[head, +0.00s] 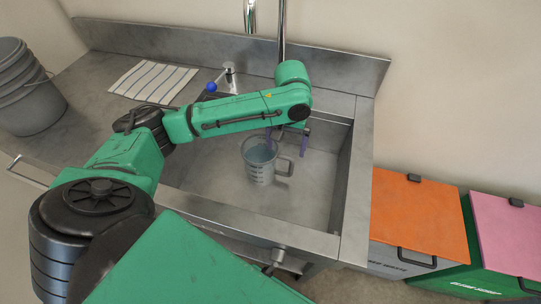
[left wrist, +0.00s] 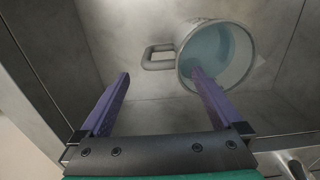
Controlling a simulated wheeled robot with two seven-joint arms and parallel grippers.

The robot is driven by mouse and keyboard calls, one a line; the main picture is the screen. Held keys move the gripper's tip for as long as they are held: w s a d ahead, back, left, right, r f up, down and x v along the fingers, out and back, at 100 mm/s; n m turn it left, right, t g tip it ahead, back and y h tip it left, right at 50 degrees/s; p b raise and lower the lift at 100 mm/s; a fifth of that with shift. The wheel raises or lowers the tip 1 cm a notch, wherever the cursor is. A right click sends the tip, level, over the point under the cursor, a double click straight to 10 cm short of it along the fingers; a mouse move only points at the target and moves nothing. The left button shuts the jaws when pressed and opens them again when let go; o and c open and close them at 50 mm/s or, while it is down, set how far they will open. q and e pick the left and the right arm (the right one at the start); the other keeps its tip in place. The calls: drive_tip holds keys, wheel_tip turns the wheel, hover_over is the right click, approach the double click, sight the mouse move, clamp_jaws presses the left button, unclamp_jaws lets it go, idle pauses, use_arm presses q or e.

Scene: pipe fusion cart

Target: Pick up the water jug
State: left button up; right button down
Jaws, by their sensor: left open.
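The water jug (head: 258,172) is a clear grey measuring jug with bluish water in it, standing upright in the sink. Its handle (head: 284,167) points right in the head view. In the left wrist view the jug (left wrist: 243,78) is at the upper right, with its handle (left wrist: 147,58) toward the left. My left gripper (head: 286,146) has two purple fingers, open and empty, above the handle side of the jug. In the left wrist view the handle lies beyond the gap between the fingertips (left wrist: 160,75), and one finger overlaps the jug's opening. My right gripper is not in view.
The steel sink (head: 318,190) has walls around the jug and free floor to its right. A tap (head: 282,35) rises behind. A striped cloth (head: 152,80) and grey buckets (head: 30,100) are at the left. Orange-lidded (head: 415,215) and pink-lidded (head: 508,230) bins stand at the right.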

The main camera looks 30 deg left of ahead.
sight(286, 156)
use_arm(q)
wheel_tip(286, 156, down, 5)
drive_tip(key=shift+s+d+r, duration=0.1)
drive_tip(key=shift+r, duration=0.05)
clamp_jaws()
drive_tip(key=shift+r, duration=0.1)
